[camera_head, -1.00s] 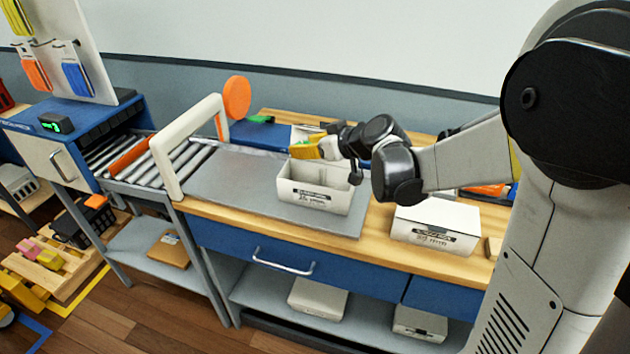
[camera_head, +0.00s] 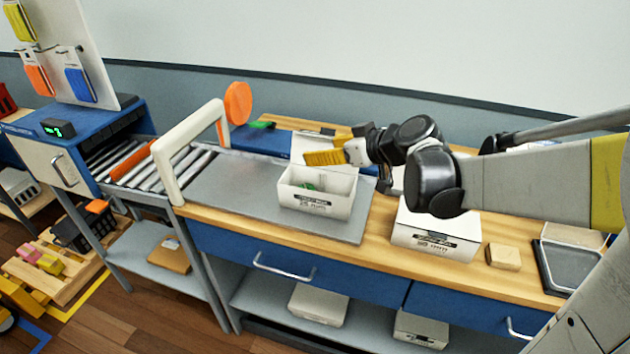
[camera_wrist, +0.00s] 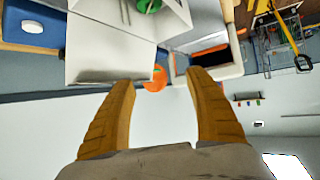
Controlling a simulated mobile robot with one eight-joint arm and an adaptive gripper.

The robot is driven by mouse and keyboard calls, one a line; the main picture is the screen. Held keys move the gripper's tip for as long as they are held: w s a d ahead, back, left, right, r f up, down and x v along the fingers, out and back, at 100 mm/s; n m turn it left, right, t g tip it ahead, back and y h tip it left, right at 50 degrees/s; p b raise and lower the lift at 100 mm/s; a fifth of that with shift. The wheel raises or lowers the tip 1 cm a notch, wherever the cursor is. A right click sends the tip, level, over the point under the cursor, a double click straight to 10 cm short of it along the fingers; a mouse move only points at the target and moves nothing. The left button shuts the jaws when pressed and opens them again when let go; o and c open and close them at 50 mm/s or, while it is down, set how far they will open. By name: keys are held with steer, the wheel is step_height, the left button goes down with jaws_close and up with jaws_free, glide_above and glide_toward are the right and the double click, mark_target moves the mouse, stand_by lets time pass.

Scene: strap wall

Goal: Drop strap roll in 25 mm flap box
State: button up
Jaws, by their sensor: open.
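The white flap box (camera_head: 322,204) stands on the grey mat with its top open and a flap raised at the back. Its label ends in mm, but the number is hard to read. A green strap roll (camera_head: 309,187) lies inside, partly hidden by the front wall; it also shows at the top of the wrist view (camera_wrist: 148,5). My gripper (camera_head: 308,158), with yellow fingers, is above the back of the box, apart from the roll. In the wrist view its fingers (camera_wrist: 160,82) are spread with nothing between them.
A closed white box (camera_head: 435,232) stands on the wooden bench to the right, with a small tan block (camera_head: 503,256) beside it. A white arch (camera_head: 187,150) with an orange disc (camera_head: 238,103) rises over the roller conveyor at left. The mat's left part is clear.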

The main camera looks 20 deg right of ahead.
steer(key=v, duration=0.4)
steer(key=shift+s+d+r, duration=0.15)
steer(key=shift+s+r, duration=0.05)
steer(key=shift+s, duration=0.05)
steer(key=s+a+f+m+g+h, duration=0.2)
steer(key=s+f, duration=0.1)
steer(key=s, duration=0.7)
steer(key=s+a+f+m+g+h, duration=0.1)
steer(key=s+a+f+m+h, duration=0.2)
steer(key=s, duration=0.7)
steer(key=shift+f+g, duration=0.4)
steer(key=shift+f, duration=0.2)
steer(key=shift+d, duration=0.15)
